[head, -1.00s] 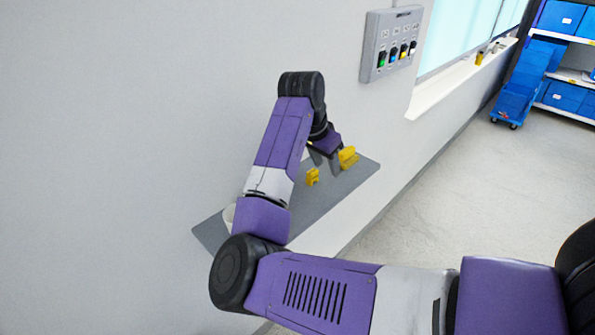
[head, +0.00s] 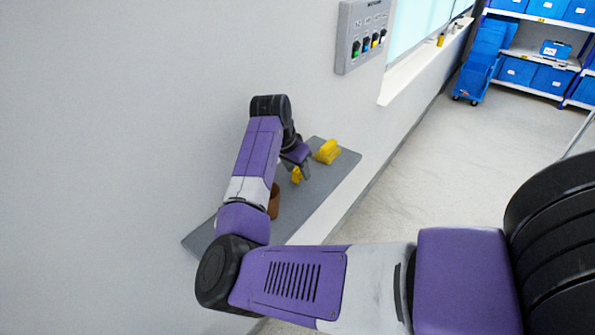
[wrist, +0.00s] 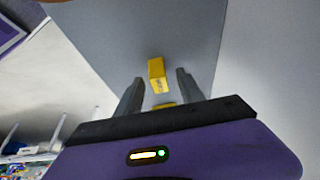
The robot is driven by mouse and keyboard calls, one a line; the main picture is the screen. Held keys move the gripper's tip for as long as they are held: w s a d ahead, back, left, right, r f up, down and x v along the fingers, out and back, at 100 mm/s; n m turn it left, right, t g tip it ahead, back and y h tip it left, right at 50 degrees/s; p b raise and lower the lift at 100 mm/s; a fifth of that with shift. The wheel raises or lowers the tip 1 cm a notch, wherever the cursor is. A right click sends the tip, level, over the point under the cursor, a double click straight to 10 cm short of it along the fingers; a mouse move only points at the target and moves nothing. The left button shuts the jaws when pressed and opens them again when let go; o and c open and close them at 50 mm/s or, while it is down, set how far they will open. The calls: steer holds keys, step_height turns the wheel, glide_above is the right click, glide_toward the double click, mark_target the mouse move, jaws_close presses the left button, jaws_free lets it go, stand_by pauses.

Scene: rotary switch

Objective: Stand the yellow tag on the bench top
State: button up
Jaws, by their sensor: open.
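A small yellow piece (head: 296,175), which I take for the yellow tag, is at the bench top (head: 318,190) in the head view. A larger yellow block (head: 327,151) sits farther back on the bench. In the wrist view a yellow piece with dark print (wrist: 157,75) lies just ahead of my fingertips. A second bit of yellow (wrist: 163,105) shows between the fingers, mostly hidden by my gripper body. My gripper (head: 306,172) is open, low over the bench beside the small piece; its fingers (wrist: 158,82) stand apart on both sides. I cannot tell whether they touch anything.
A brown cup-like thing (head: 273,203) is partly hidden behind my arm on the near bench. A grey switch panel (head: 362,35) with several coloured knobs is on the wall above.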

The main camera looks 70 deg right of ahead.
steer(key=shift+d+f, duration=0.1)
steer(key=shift+f, duration=0.2)
steer(key=shift+s, duration=0.1)
jaws_close()
steer(key=shift+r, duration=0.1)
